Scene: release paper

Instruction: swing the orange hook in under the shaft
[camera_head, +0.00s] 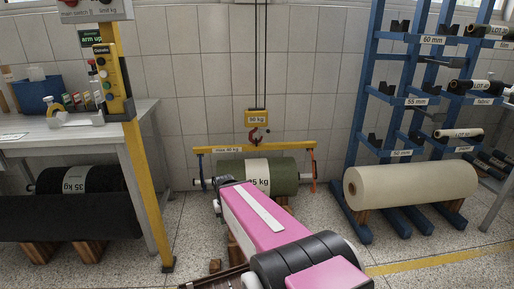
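The orange hook (314,179) hangs from the right end of the yellow lifting beam (232,149), beside the right end of the green roll (285,177). I cannot tell whether it is under the shaft or beside it. The shaft's left end (197,183) sticks out of the roll near the beam's left end; its right end is small and close to the hook. The roll has a white band marked in kg, partly covered by my pink arm. My arm reaches forward to just in front of the roll. My gripper does not show; the arm hides what lies beyond it.
The beam hangs from a yellow block (257,118) on dark lines. Wooden blocks (235,249) lie below the roll. A yellow post (146,195) and table (75,131) stand left. A blue rack (365,100) and cream roll (412,188) stand right, with open floor between.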

